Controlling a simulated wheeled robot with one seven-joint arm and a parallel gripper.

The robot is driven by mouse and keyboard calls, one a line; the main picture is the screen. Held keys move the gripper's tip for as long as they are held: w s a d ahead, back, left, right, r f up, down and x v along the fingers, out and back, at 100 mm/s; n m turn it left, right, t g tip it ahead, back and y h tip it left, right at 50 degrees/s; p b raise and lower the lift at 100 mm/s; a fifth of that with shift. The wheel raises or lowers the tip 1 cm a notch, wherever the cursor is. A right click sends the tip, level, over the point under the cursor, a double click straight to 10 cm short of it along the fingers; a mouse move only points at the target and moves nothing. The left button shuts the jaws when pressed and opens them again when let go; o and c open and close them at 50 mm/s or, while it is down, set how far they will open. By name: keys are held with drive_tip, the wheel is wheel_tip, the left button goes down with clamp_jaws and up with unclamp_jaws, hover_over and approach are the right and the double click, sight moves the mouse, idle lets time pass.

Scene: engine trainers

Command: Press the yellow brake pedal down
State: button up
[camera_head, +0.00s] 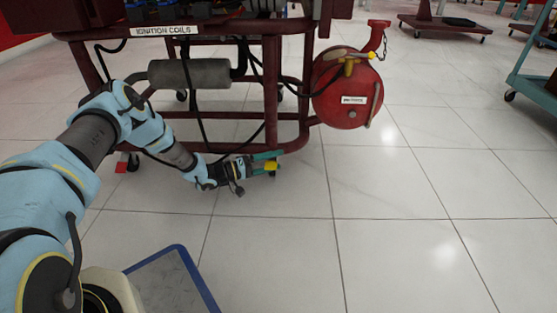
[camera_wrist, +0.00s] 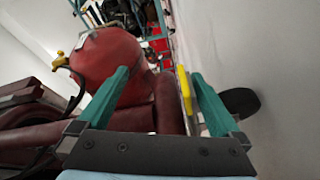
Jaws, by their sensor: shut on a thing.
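The yellow brake pedal (camera_head: 271,166) is at the foot of the dark red engine stand, low near the floor. In the wrist view the yellow pedal (camera_wrist: 184,88) shows as a narrow upright strip between the green fingers, closer to the right one. My gripper (camera_head: 266,163) reaches in low from the left, and its fingertips are at the pedal. The exact contact and how far the pedal is tilted cannot be told.
The engine stand's red lower rail (camera_head: 235,152) runs just above my gripper. A black caster wheel (camera_wrist: 239,102) is right of the fingers. A red fuel tank (camera_head: 345,90) hangs at the stand's right side.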

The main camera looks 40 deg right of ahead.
drive_tip(key=shift+w+a+r, duration=0.3)
drive_tip(key=shift+w+a, duration=0.1)
drive_tip(key=shift+a, duration=0.4)
drive_tip(key=shift+w+a+r, duration=0.3)
drive_tip(key=shift+w+a, duration=0.15)
drive_tip(key=shift+a, duration=0.3)
drive_tip(key=shift+w+a+r, duration=0.3)
drive_tip(key=shift+w+a, duration=0.1)
drive_tip(key=shift+a, duration=0.4)
drive_tip(key=shift+a+r, duration=0.1)
drive_tip(key=shift+a, duration=0.2)
drive_tip(key=shift+c, duration=0.9)
drive_tip(key=shift+s+f+v, duration=0.15)
drive_tip(key=shift+v, duration=0.9)
drive_tip(key=shift+s+f+v, duration=0.15)
drive_tip(key=shift+f+v, duration=0.05)
drive_tip(key=shift+v, duration=0.8)
